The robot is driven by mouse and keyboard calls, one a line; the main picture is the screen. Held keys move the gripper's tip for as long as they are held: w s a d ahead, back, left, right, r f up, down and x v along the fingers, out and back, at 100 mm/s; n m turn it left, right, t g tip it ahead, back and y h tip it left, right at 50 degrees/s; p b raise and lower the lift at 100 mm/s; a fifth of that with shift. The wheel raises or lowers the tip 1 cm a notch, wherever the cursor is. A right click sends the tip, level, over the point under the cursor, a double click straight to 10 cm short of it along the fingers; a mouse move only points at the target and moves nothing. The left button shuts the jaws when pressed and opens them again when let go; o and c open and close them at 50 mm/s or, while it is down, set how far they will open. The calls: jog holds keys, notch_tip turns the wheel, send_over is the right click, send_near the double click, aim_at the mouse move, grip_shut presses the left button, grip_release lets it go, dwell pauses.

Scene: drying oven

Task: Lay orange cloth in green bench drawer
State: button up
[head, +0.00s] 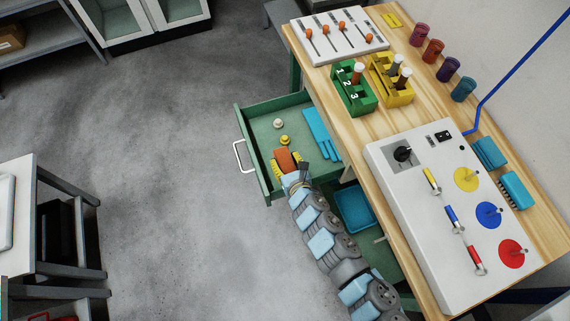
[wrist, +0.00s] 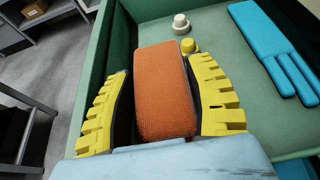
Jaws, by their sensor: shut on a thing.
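The orange cloth (wrist: 163,92) is a folded, thick block between the two yellow fingers of my gripper (wrist: 163,100). My gripper is shut on it. In the head view the cloth (head: 285,160) and my gripper (head: 287,163) are over the front part of the open green drawer (head: 262,109). The drawer's green wall also shows in the wrist view (wrist: 105,50). I cannot tell whether the cloth touches the drawer floor. Its underside is hidden.
In the drawer lie a white knob-like piece (head: 278,123), a yellow one (head: 285,140) and a blue glove-shaped item (head: 320,132). The wooden bench (head: 335,100) with panels and racks stands right of the drawer. A blue bin (head: 354,207) is below. Grey floor is clear to the left.

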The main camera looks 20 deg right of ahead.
aim_at(285, 165)
jog(key=shift+w+f, duration=0.1)
jog(key=shift+f, duration=1.55)
jog(key=shift+b, duration=0.3)
jog(key=shift+f, duration=0.2)
jog(key=shift+s+d+f+b, duration=0.2)
jog(key=shift+f+b, duration=0.2)
jog(key=shift+f, duration=0.05)
jog(key=shift+s+d+f+b, duration=0.2)
jog(key=shift+f+b, duration=0.2)
jog(key=shift+f, duration=0.05)
jog(key=o, duration=1.1)
jog(key=shift+s+d+f, duration=0.1)
jog(key=shift+f, duration=0.1)
jog(key=shift+s+d+f, duration=0.2)
jog(key=shift+d+f, duration=0.05)
jog(key=shift+f, duration=0.15)
jog(key=shift+w+a+r+p, duration=0.15)
jog(key=shift+w+r+p, duration=0.05)
jog(key=shift+r+p, duration=0.55)
jog(key=shift+a+r, duration=0.1)
jog(key=shift+r, duration=0.15)
jog(key=v, duration=0.4)
jog(key=r+p+v, duration=0.1)
jog(key=v, duration=0.2)
jog(key=a+p+v, duration=0.1)
jog(key=v, duration=0.3)
jog(key=shift+r, duration=0.35)
